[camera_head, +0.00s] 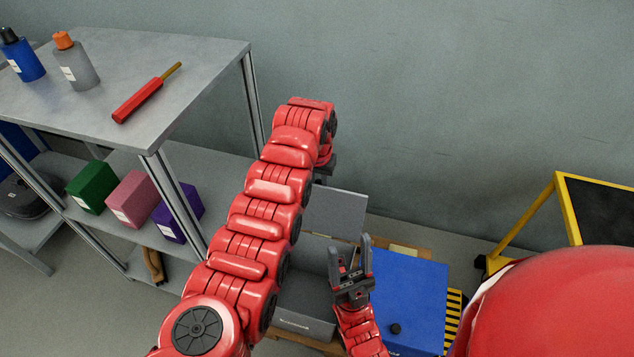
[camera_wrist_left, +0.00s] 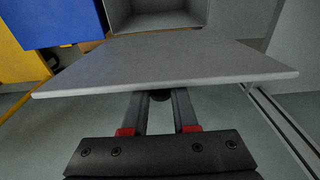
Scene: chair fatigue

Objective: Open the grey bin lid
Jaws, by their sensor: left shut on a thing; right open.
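The grey bin (camera_head: 303,322) sits low beside the shelf, with its front wall and part of its inside showing. Its grey lid (camera_head: 338,212) stands raised at the back of the bin. My left arm covers part of the bin; its gripper (camera_head: 323,172) is at the lid's upper edge, mostly hidden there. In the left wrist view the lid (camera_wrist_left: 165,62) spans the picture, with the open bin (camera_wrist_left: 155,14) beyond it. My left gripper (camera_wrist_left: 160,97) is shut on a dark part at the lid's edge. My right gripper (camera_head: 352,257) is open and empty, above the bin's right side.
A blue bin (camera_head: 412,295) stands right of the grey bin. A metal shelf (camera_head: 140,60) at left holds bottles (camera_head: 75,62), a red-handled tool (camera_head: 140,98) and several coloured boxes (camera_head: 130,197). A yellow-framed stand (camera_head: 555,200) is at right. The wall is close behind.

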